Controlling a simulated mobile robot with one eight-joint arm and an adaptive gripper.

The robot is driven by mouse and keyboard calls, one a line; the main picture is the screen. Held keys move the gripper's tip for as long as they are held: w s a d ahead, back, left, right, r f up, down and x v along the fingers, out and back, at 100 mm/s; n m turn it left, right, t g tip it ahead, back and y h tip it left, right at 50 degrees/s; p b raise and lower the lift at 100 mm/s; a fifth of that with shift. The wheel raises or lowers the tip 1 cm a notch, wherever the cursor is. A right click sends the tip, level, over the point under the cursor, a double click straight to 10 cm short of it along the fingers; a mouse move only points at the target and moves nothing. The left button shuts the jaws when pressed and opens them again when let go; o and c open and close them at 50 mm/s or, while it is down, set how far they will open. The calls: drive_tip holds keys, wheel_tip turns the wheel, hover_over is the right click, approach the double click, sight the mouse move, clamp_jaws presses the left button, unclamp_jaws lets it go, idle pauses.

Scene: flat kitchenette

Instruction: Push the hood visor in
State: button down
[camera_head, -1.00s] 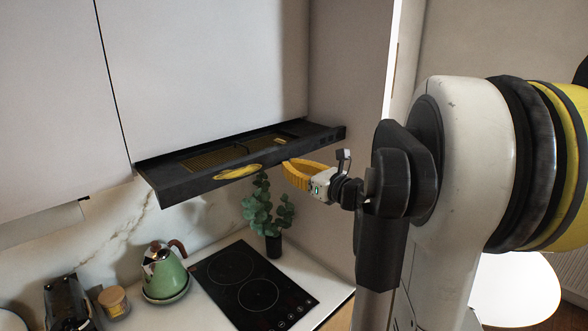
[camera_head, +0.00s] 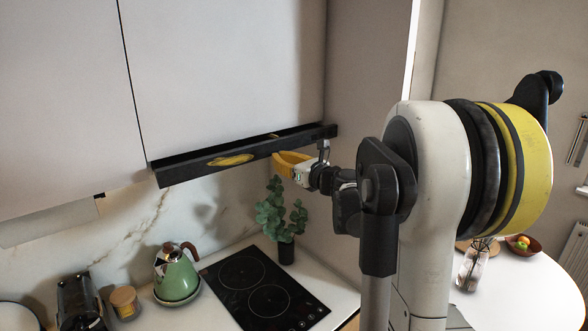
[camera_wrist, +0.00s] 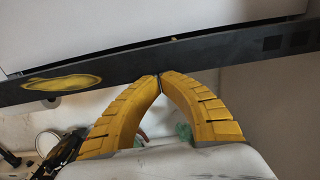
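The hood visor (camera_head: 200,170) is a long black bar under the white upper cabinet, with a yellow oval patch (camera_head: 230,160) on its front. Only a narrow strip of its top shows in front of the cabinet. The visor front also spans the wrist view (camera_wrist: 215,58), with a thin dark gap between it and the cabinet. My gripper (camera_head: 276,160) is at the visor's front, right of the yellow patch. In the wrist view its yellow fingers (camera_wrist: 160,78) meet at the tips with nothing between them, at the visor's lower edge. Whether they touch it is unclear.
Below are a black cooktop (camera_head: 258,285), a green kettle (camera_head: 176,275), a potted plant (camera_head: 283,215) and a lidded jar (camera_head: 124,302). A side wall (camera_head: 365,75) stands close to the right of the hood. A round white table (camera_head: 520,300) is at right.

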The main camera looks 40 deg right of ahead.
drive_tip(key=w+b, duration=0.1)
drive_tip(key=w, duration=0.6)
drive_tip(key=shift+a, duration=0.1)
